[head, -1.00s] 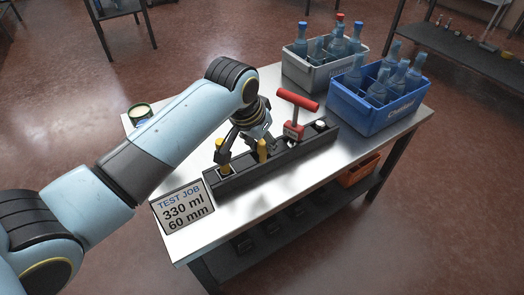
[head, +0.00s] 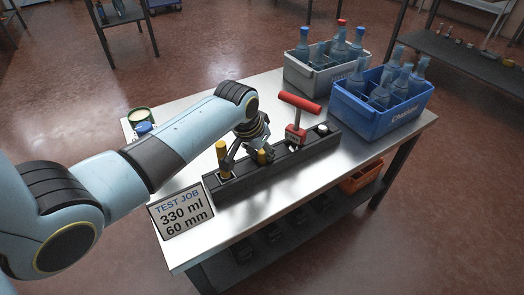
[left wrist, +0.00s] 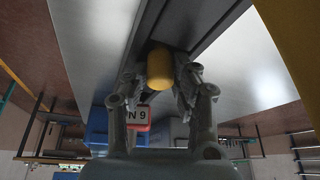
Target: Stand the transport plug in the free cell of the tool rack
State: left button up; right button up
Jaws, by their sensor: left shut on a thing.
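The tool rack (head: 233,188) is a long dark block on the steel table, with a row of cells. My left gripper (head: 258,154) is over its middle-left part, shut on a yellow round-topped plug (head: 263,158), which I take as the transport plug. In the left wrist view the plug (left wrist: 160,68) sits between the two fingertips (left wrist: 160,80). Its lower end is hidden, so I cannot tell how deep it sits in a cell. Another yellow piece (head: 222,157) stands upright at the rack's left end. My right gripper is not in view.
A red T-handled tool (head: 297,118) and a white-topped piece (head: 322,128) stand in the rack's right part. A blue crate (head: 380,119) and a grey crate (head: 312,80) hold bottles. A sign (head: 181,211) stands at front left; a tin (head: 140,115) is at the back left.

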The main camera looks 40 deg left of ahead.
pick_arm(q)
jog(key=shift+s+f, duration=0.35)
jog(key=shift+f, duration=0.2)
jog(key=o, duration=0.8)
jog(key=shift+w+f, duration=0.1)
jog(key=shift+f, duration=0.2)
jog(key=shift+o, duration=0.2)
jog(key=shift+r, duration=0.35)
jog(key=w+p+v, duration=0.1)
jog(key=p+v, duration=0.2)
jog(key=v, duration=0.9)
jog(key=shift+s+r, duration=0.2)
jog(key=shift+r, duration=0.4)
